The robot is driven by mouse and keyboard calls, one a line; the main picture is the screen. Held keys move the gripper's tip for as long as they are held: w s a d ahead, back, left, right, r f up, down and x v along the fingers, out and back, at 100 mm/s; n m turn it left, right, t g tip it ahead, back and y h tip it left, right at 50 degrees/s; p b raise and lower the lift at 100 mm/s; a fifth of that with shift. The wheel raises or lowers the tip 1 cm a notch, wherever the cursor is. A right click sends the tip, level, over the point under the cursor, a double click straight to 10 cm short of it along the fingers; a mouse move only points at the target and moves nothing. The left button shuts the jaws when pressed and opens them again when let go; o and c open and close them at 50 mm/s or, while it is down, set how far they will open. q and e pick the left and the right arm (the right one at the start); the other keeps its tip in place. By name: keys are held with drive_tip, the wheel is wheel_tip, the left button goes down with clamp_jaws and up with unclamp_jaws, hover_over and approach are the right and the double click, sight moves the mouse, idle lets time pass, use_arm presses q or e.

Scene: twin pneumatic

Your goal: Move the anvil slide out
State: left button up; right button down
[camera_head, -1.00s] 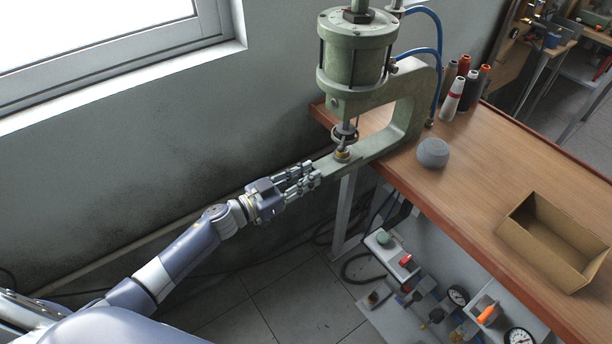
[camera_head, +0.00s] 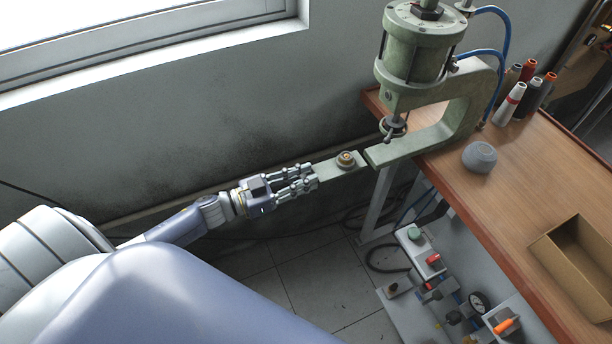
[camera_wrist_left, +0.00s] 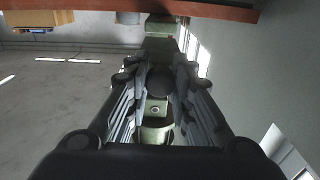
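The anvil slide (camera_head: 328,172) is a green bar with a round brass die (camera_head: 346,158) on top. It sticks out to the left of the green press (camera_head: 440,125), with a narrow gap between its right end and the press arm in the head view. My left gripper (camera_head: 312,180) has its fingers closed on the slide's left end. In the left wrist view the fingers lie on both sides of the green slide (camera_wrist_left: 156,108), hiding part of it. The press ram (camera_head: 392,127) hangs to the right of the die. My right gripper is not in view.
The wooden table (camera_head: 530,165) carries the press, thread spools (camera_head: 510,103), a grey rounded object (camera_head: 479,157) and an open cardboard box (camera_head: 560,265). Pneumatic parts with gauges (camera_head: 480,302) sit below the table. A wall with a window stands behind my left arm; floor is open below the slide.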

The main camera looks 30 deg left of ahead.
use_arm(q)
drive_tip(key=o, duration=0.4)
drive_tip(key=v, duration=1.2)
